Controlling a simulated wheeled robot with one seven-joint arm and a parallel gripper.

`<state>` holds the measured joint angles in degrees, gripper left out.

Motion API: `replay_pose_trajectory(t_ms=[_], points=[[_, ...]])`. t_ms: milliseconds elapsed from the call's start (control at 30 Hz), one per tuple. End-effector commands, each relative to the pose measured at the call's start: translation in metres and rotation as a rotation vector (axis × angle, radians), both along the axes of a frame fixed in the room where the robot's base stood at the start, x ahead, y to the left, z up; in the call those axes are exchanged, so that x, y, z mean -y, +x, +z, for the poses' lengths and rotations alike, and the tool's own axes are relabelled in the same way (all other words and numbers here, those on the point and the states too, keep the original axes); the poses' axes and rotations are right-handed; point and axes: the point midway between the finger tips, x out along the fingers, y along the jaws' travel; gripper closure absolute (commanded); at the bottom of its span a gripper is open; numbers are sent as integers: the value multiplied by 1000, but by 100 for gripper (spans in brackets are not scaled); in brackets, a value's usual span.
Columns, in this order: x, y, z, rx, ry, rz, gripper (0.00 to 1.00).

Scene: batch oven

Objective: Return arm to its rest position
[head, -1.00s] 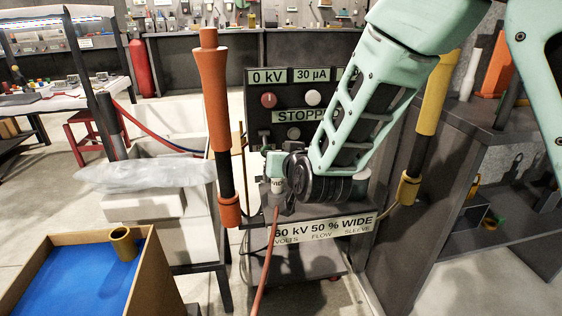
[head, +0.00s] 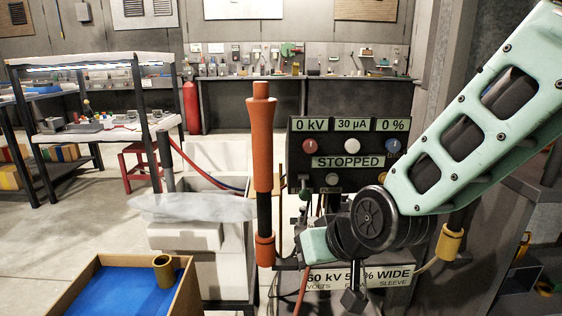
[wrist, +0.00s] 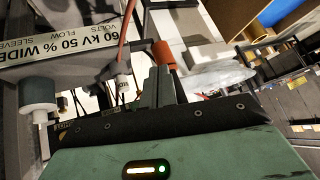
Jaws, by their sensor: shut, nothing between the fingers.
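My arm reaches in from the right side of the head view, in front of the control panel (head: 350,172). Its wrist hangs low over the sign reading 60 kV, 50 % and WIDE (head: 395,275). My gripper (wrist: 158,82) shows in the wrist view, with its fingers together and nothing between them. In the head view the fingertips are hard to make out against the dark equipment. The panel reads 0 kV, 30 µA, 0 % and STOPPED.
An orange upright handle (head: 262,140) stands just left of the panel. A cardboard box with a blue bottom (head: 95,285) holds a brass-coloured cup (head: 163,270). Clear plastic wrap (head: 190,207) lies over white blocks. A dark cabinet stands at the right.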

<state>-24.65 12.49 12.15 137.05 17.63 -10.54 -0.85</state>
Motion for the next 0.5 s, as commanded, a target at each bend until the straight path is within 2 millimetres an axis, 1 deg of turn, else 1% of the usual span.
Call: replay_pose_trajectory(t_ms=[33,67,100,200,300,367,400,467,500], points=[[2,-28,2,-65,-38,57,100],[5,-44,1,-105,-66,91,100],[9,-65,0,-156,-102,130,100],[25,-109,-1,-263,-195,212,100],[43,-146,-1,-351,-284,273,100],[55,-165,0,-398,-338,303,100],[63,-177,1,-428,-374,321,100],[76,-195,3,-469,-427,344,100],[86,-206,4,-497,-465,359,100]])
